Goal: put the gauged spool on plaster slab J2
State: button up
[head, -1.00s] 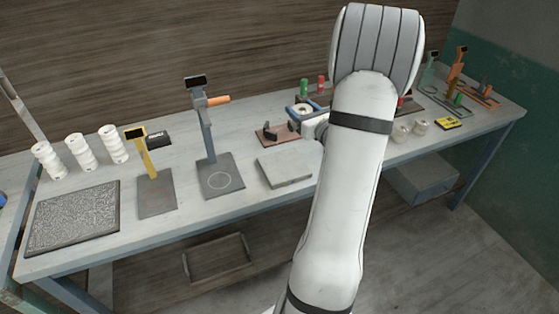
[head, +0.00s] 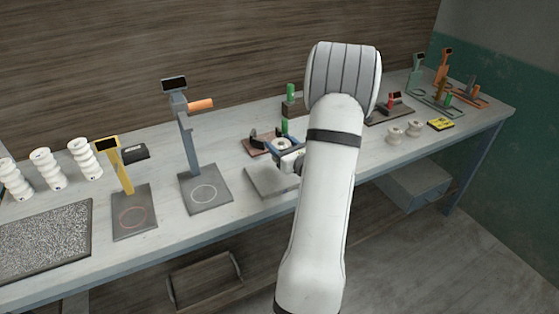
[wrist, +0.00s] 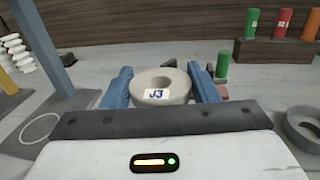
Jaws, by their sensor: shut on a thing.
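My gripper (wrist: 160,88) has two blue fingers shut on a pale ring-shaped spool (wrist: 178,96) with a hole in its top. A white tag reading J3 shows on the spool's near side. In the head view my gripper (head: 285,146) is above the back part of a pale grey plaster slab (head: 264,183), on the bench left of my arm. Part of the slab is hidden by my gripper and arm, and no marking on it is readable. I cannot tell the gap between spool and slab.
A grey gauge stand (head: 207,190) and a yellow one (head: 133,217) stand left of the slab. A brown cradle (head: 257,144) is behind it. Green, red and orange cylinders stand in a rack (wrist: 275,52).

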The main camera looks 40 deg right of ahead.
jog(key=shift+s+f, duration=0.1)
jog(key=shift+f, duration=2.25)
jog(key=shift+f, duration=0.2)
jog(key=o, duration=1.2)
jog(key=shift+c, duration=0.2)
jog(key=shift+r, duration=0.2)
